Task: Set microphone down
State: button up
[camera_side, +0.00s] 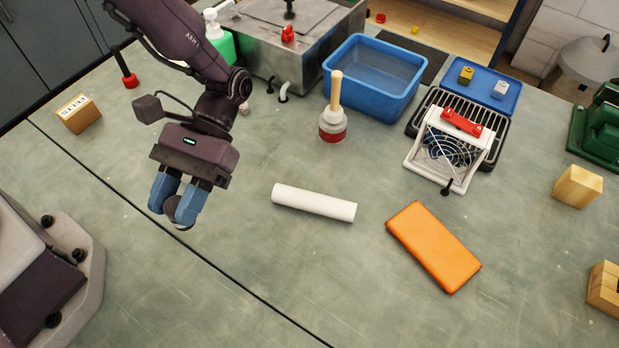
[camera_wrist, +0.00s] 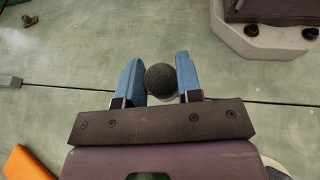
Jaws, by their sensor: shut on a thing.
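My gripper (camera_side: 178,203) has blue fingers and is at the left of the side view, over the green-grey bench. It is shut on a microphone (camera_side: 171,207), whose dark rounded head shows between the fingers. In the wrist view the microphone's round dark grey head (camera_wrist: 161,79) sits between the two blue fingertips, with a sliver of a pale part below it. The rest of the microphone is hidden by the fingers. I cannot tell for sure how far it is above the bench.
A white cylinder (camera_side: 314,202) and an orange block (camera_side: 433,246) lie on the bench right of my gripper. A wooden-handled tool (camera_side: 333,125), blue tub (camera_side: 395,72) and white fan unit (camera_side: 449,150) stand behind. A grey machine (camera_side: 80,270) is at the lower left. The front middle is clear.

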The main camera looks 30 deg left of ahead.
jog(key=w+d+r+n+t+h, duration=0.35)
jog(key=w+n+t+h, duration=0.2)
jog(key=n+t, duration=0.3)
jog(key=w+d+r+n+t+h, duration=0.3)
jog(key=w+r+n+t+h, duration=0.3)
jog(key=n, duration=0.4)
jog(key=shift+t+y, duration=0.25)
jog(key=shift+t, duration=0.5)
jog(key=w+d+f, duration=0.2)
jog(key=w+f, duration=0.2)
jog(key=f, duration=0.1)
jog(key=w+d+f, duration=0.3)
jog(key=w+f, duration=0.1)
jog(key=f, duration=0.1)
jog(key=w+d+f, duration=0.2)
jog(key=w+f, duration=0.2)
jog(key=f, duration=0.1)
jog(key=shift+d+f, duration=0.3)
jog(key=shift+d, duration=0.05)
jog(key=shift+w+d+f, duration=0.1)
jog(key=shift+f, duration=0.15)
jog(key=shift+w+f, duration=0.15)
jog(key=shift+f, duration=1.45)
